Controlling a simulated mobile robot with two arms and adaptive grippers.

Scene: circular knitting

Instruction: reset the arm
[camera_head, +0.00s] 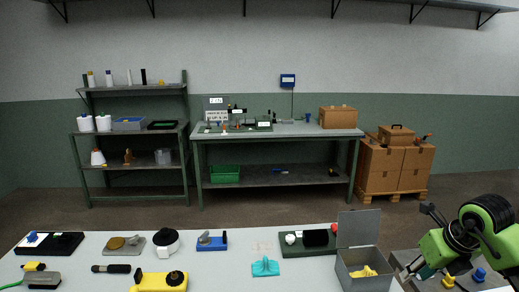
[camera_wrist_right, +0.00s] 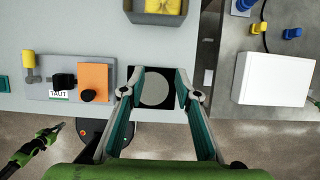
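My right gripper (camera_head: 408,274) is low at the right edge of the head view, just right of the open grey metal box. In the right wrist view, its two fingers (camera_wrist_right: 158,88) are spread apart with nothing gripped. A black square with a grey disc (camera_wrist_right: 155,91) shows between and below the fingertips, at the edge of the table. My left gripper is outside the head view. A green and dark arm end, which looks like my left gripper (camera_wrist_right: 50,134), shows at the lower left of the right wrist view; its fingers are too small to judge.
The grey metal box (camera_head: 364,265) has its lid up and yellow things inside. The white table (camera_head: 220,266) carries several tools, including a yellow device (camera_head: 160,282) and a teal piece (camera_head: 265,267). A fixture with an orange block (camera_wrist_right: 94,80) lies left of the right gripper.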

